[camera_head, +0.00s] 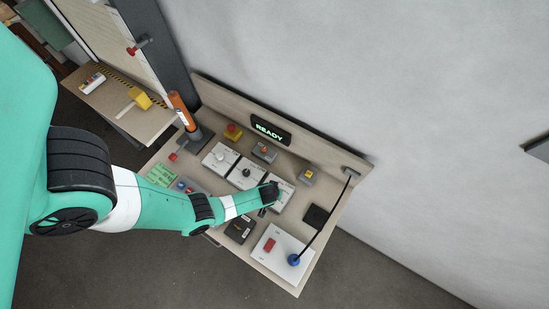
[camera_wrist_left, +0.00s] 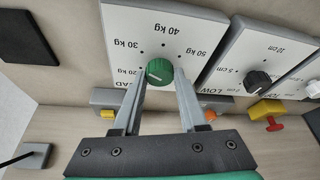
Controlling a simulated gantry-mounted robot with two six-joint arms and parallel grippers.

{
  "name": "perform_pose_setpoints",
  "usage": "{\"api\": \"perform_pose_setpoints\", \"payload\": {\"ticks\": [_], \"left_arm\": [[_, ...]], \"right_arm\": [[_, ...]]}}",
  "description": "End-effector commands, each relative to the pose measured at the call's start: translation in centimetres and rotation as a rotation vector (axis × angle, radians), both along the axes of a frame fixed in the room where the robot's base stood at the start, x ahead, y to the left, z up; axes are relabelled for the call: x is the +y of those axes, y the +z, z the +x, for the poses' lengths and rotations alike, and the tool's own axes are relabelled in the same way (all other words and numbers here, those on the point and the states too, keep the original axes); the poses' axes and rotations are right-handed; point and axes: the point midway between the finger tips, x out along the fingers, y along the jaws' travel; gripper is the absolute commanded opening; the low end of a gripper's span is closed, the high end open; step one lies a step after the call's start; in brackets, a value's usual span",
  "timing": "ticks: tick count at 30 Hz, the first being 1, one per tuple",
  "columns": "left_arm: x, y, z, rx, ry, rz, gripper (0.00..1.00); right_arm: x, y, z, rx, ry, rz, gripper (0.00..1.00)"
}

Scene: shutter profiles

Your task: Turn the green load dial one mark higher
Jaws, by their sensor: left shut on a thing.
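The green load dial (camera_wrist_left: 159,71) sits on a white panel (camera_wrist_left: 120,30) marked 20, 30, 40 and 50 kg in the left wrist view. Its pale pointer line seems to face the 20 kg side, but it is small and partly hidden. My left gripper (camera_wrist_left: 160,72) has one finger on each side of the dial and is shut on it. In the head view, my left gripper (camera_head: 268,202) is over the right-hand white panel (camera_head: 284,189), and the dial is hidden there. My right gripper is in neither view.
A black dial (camera_wrist_left: 258,79) on a cm panel is beside the load panel. A red-and-yellow button (camera_wrist_left: 268,112) stands behind. In the head view, a READY display (camera_head: 270,131) is on the back board, and a cable with a blue end (camera_head: 293,260) crosses the right side.

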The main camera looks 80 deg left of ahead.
Motion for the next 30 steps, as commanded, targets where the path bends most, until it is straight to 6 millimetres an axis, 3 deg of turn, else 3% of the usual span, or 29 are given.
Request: {"api": "perform_pose_setpoints", "payload": {"ticks": [11,30], "left_arm": [[0.10,0.10,-0.10,-0.001,-0.136,-0.001,0.00],[0.45,-0.11,-0.27,-0.004,-0.703,-0.001,0.00]], "right_arm": [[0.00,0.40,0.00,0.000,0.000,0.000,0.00],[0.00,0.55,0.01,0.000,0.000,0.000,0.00]]}}
